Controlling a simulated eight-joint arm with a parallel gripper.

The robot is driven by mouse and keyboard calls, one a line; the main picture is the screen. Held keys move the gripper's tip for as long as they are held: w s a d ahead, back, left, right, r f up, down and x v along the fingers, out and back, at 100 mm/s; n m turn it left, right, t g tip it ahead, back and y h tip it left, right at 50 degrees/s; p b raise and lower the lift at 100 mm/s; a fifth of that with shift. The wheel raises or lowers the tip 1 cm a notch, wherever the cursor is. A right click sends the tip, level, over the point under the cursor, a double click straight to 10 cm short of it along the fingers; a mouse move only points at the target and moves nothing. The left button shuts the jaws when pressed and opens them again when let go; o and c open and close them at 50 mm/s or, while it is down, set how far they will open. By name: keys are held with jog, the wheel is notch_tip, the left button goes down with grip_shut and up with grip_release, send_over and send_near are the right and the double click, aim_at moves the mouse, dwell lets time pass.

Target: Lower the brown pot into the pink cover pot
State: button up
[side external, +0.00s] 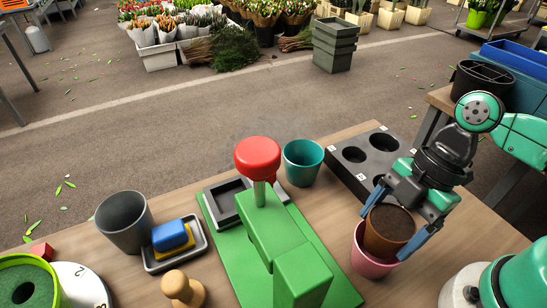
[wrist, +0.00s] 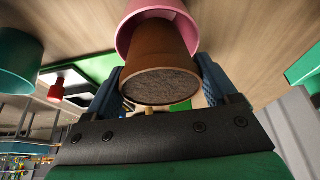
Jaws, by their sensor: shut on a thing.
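The brown pot (side external: 386,243), filled with dark soil, is between the blue fingers of my gripper (side external: 397,218). The gripper is shut on it from two sides near its rim. The pink cover pot (side external: 370,265) stands on the table under it. The lower part of the brown pot is inside the pink pot's mouth, and its upper part stands above the pink rim. In the wrist view the brown pot (wrist: 160,55) fills the space between the fingers (wrist: 160,88), with the pink pot (wrist: 126,32) around its far end. The brown pot's base is hidden.
A dark tray with round holes (side external: 352,178) lies close behind the pots. A green press with a red knob (side external: 257,158) stands to the left, with a teal pot (side external: 303,162) behind it. A grey pot (side external: 124,222) and a sponge dish (side external: 160,262) are further left.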

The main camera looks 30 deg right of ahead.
aim_at(396, 218)
jog(key=shift+f, duration=0.55)
jog(key=shift+r, duration=0.15)
jog(key=o, duration=1.2)
jog(key=shift+r, duration=0.1)
jog(key=shift+v, duration=2.75)
